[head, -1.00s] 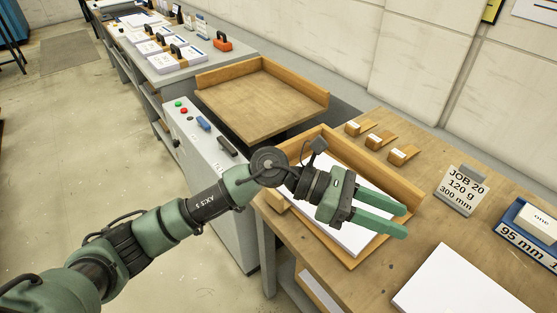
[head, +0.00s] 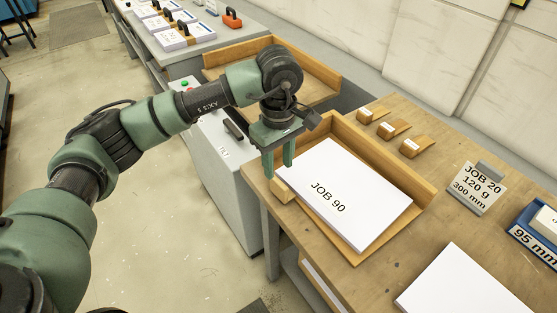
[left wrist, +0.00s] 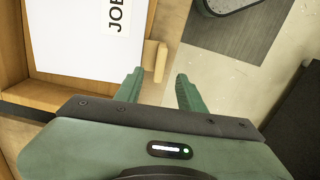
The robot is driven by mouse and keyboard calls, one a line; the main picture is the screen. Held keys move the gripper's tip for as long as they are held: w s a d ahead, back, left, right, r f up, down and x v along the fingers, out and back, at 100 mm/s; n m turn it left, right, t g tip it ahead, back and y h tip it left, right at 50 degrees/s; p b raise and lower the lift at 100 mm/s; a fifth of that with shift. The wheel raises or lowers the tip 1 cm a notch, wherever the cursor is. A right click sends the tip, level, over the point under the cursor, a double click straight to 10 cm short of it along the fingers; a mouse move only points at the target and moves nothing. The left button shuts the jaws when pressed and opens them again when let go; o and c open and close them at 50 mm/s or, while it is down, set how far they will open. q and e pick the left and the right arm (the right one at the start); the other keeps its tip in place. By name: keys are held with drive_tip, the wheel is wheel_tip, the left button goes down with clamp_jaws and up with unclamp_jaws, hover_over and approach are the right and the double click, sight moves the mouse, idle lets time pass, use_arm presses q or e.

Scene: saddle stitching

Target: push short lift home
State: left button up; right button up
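A white paper stack marked JOB 90 (head: 345,195) lies in a shallow wooden tray (head: 425,190) on the bench; its corner shows in the left wrist view (left wrist: 80,45). A small wooden block (head: 283,191) sits at the tray's open front left corner, beside the stack; it also shows in the left wrist view (left wrist: 155,58). My left gripper (head: 278,174) points down just over the bench's left edge, by the block. Whether a finger touches the block I cannot tell. My right gripper is out of view.
Three wooden wedges (head: 387,130) lie behind the tray. A grey cabinet with buttons (head: 222,170) and an empty wooden tray (head: 325,75) are at the left and back.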

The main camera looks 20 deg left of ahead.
sight(279, 181)
use_arm(q)
wheel_tip(279, 181, down, 7)
drive_tip(key=shift+r+p, duration=0.15)
drive_tip(key=shift+p, duration=0.9)
drive_tip(key=shift+f, duration=0.45)
clamp_jaws()
idle(0.4)
